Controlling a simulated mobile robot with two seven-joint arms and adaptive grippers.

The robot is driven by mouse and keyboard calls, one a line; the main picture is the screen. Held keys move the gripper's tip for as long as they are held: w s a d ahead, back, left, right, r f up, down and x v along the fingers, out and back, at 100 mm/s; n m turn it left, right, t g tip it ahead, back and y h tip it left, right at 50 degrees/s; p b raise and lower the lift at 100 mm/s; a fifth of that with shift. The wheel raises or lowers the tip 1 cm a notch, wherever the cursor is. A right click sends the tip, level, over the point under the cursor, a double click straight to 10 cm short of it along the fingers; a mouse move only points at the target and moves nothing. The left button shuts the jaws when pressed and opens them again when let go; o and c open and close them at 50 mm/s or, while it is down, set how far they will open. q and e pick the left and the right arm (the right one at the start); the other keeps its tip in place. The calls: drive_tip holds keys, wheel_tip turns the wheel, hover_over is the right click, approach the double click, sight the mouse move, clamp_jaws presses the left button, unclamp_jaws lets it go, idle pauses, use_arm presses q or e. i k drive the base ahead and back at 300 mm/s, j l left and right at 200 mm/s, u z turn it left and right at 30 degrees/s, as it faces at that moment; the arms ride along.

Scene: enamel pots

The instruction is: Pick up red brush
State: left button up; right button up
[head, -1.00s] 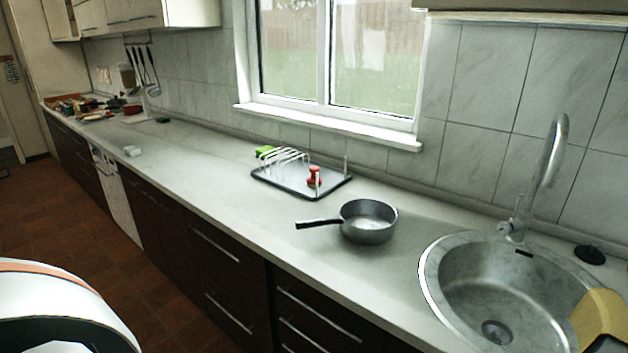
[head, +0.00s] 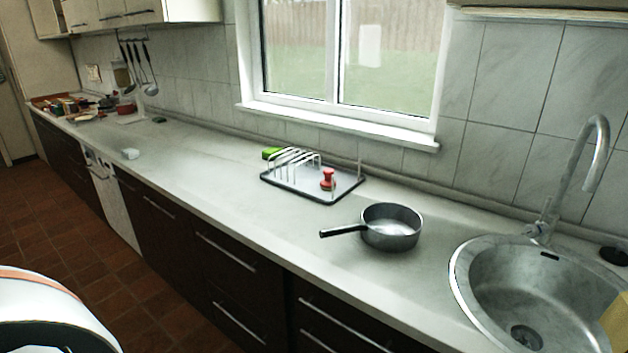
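White rack wires (head: 297,160) rise from the tray to the left of the brush. Nothing touches the brush from above. Neither of my grippers is in the head view.
A grey pan (head: 391,228) with a black handle stands just in front of the tray. A round sink (head: 490,275) with a tall tap (head: 590,150) is at right. A green sponge-like thing (head: 271,153) lies behind the rack. The counter (head: 215,165) left of the tray is clear.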

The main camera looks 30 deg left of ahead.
sight(324, 184)
drive_tip(key=j+u, duration=0.1)
drive_tip(key=j, duration=1.35)
drive_tip(key=i+j+u, duration=0.1)
drive_tip(key=j, duration=1.4)
